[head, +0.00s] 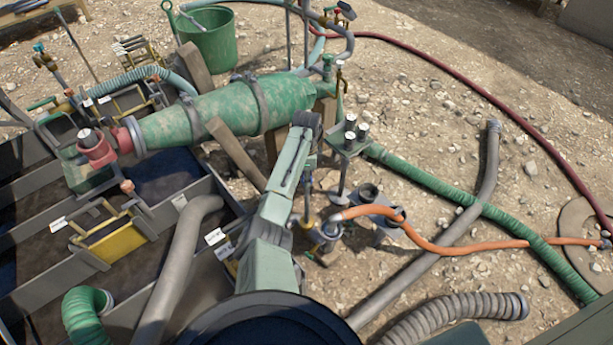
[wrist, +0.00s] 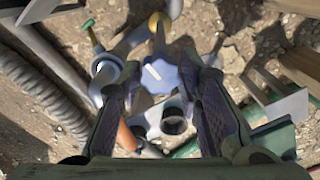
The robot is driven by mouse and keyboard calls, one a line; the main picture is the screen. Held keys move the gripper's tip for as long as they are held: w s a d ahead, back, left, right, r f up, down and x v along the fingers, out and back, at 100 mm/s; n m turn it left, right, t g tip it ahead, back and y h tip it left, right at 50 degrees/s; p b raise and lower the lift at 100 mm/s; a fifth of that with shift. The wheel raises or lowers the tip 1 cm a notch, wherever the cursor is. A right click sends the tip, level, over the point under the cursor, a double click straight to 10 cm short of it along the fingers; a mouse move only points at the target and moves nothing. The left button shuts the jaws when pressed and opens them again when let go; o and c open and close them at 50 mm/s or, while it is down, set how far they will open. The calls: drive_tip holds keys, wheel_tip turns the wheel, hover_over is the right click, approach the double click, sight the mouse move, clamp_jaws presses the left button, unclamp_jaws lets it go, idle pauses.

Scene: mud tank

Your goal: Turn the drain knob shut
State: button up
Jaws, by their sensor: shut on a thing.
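The drain knob (wrist: 159,76), a blue-grey lobed knob with a white mark on top, is in the middle of the wrist view. My gripper (wrist: 162,74) has one dark padded finger on each side of it and is shut on it. The contact on each side is partly hidden by the fingers. In the head view, my pale green arm link hides most of the gripper, and I cannot make out the knob there.
An orange hose (head: 430,240) and a green hose (head: 430,180) cross the gravel at the right. Dark open-topped tanks stand at the left. A green cylinder (head: 215,110) lies behind the arm. A grey fitting with a dark opening (wrist: 173,121) is just below the knob.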

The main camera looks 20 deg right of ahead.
drive_tip(key=shift+m, duration=0.6)
drive_tip(key=o, duration=1.1)
drive_tip(key=shift+o, duration=0.2)
wheel_tip(320, 180, up, 12)
